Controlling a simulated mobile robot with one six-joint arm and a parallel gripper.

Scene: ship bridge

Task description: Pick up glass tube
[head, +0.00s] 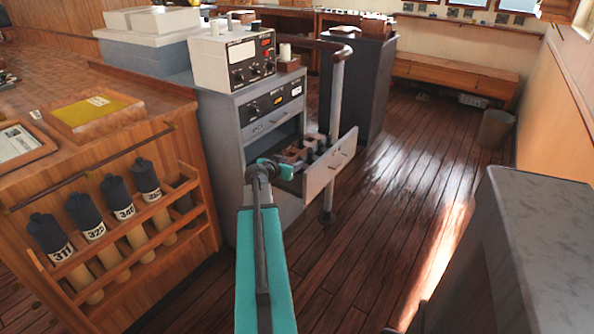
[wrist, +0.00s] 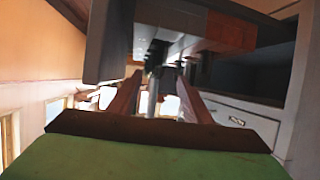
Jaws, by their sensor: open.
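My gripper (head: 276,170) is at the open drawer (head: 329,172) of the grey cabinet, above its near side. In the wrist view its two reddish-brown fingers (wrist: 160,82) are apart. A thin pale upright shape (wrist: 152,98) shows between them, with dark pieces above it. I cannot tell whether this is the glass tube or the post behind. In the head view the drawer holds brown blocks (head: 290,154) and small dark pieces (head: 318,141). No glass tube can be made out clearly there, and my gripper hides part of the drawer.
A metal post (head: 335,120) stands close behind the drawer. An instrument box (head: 237,60) sits on the cabinet (head: 228,115). A wooden rack (head: 150,220) with several dark-capped tubes is at left. A dark grey block (head: 540,230) is at right. The floor between is clear.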

